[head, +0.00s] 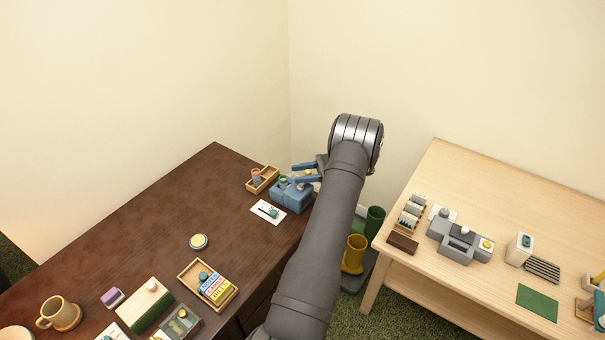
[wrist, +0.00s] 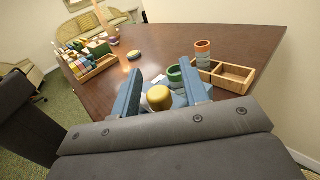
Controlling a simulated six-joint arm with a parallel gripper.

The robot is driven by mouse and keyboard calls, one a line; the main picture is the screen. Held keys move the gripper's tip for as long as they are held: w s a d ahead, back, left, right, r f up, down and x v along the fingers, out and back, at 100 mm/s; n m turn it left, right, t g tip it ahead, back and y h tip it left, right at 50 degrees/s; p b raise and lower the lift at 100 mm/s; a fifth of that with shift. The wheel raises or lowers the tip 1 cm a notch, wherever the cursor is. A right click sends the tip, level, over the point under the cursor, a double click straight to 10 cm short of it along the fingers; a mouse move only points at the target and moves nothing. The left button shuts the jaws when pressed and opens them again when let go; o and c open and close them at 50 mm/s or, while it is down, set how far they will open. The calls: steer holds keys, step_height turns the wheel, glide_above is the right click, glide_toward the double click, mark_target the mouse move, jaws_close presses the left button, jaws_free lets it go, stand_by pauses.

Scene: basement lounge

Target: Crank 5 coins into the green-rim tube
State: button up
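A blue coin device (head: 291,197) stands near the right corner of the dark table. A green-rim tube (head: 283,182) stands at it and also shows in the wrist view (wrist: 174,73). A yellow round knob (wrist: 159,98), perhaps the crank's handle, shows at the device. My gripper (head: 295,173) has blue fingers and is open at the device. In the wrist view its fingers stand either side of the knob, with a gap on each side. A tube with an orange rim (wrist: 202,48) stands in a wooden tray (wrist: 234,77). I cannot make out any loose coins.
A white card (head: 268,211) lies before the device. A yellow-topped disc (head: 198,241), a wooden box of coloured blocks (head: 208,285) and a mug (head: 59,314) are on the dark table. A pale table (head: 440,180) holds a grey device (head: 460,241). My arm hides part of the scene.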

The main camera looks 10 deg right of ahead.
steer(key=shift+s+d+m+t, duration=0.1)
steer(key=shift+m+t, duration=0.2)
steer(key=shift+t, duration=0.1)
steer(key=m+t, duration=0.1)
steer(key=t, duration=0.1)
steer(key=m+t+h, duration=0.1)
steer(key=m+t, duration=0.1)
steer(key=s+d+m+t, duration=0.1)
steer(key=t, duration=0.2)
steer(key=shift+m+h, duration=0.3)
steer(key=m+t+h, duration=0.2)
steer(key=s+m+t+h, duration=0.1)
steer(key=m+t+h, duration=0.1)
steer(key=t, duration=0.1)
steer(key=m+t+h, duration=0.2)
steer(key=shift+s+d+t, duration=0.2)
steer(key=shift+d+t, duration=0.1)
steer(key=shift+d, duration=0.1)
steer(key=v, duration=1.7)
steer(key=s+a+m+h, duration=0.1)
steer(key=s+a+h, duration=0.1)
steer(key=s, duration=0.4)
steer(key=shift+a+r+t, duration=0.3)
steer(key=shift+a+t, duration=0.1)
steer(key=shift+a, duration=0.35)
